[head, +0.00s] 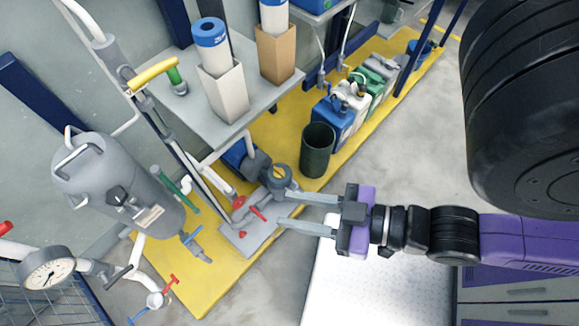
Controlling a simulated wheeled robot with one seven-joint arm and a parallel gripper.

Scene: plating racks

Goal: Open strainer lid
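My gripper (287,210) is open, with its two long grey fingers pointing left and spread apart. Nothing shows held between them. A round grey fitting with a ring-shaped top and dark centre (280,177), which looks like the strainer, sits on the pump assembly just beyond the upper fingertip. I cannot tell whether its lid is shut or whether the upper finger touches it. A small red handle (257,212) stands left of the fingertips, over a grey base plate (238,242).
A grey tank (118,183) with pipes stands at left on the yellow platform (205,282). A dark green bin (317,149) and several canisters (333,118) stand behind the gripper. A grey table (200,108) holds two boxed rolls. A pressure gauge (48,272) is at lower left.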

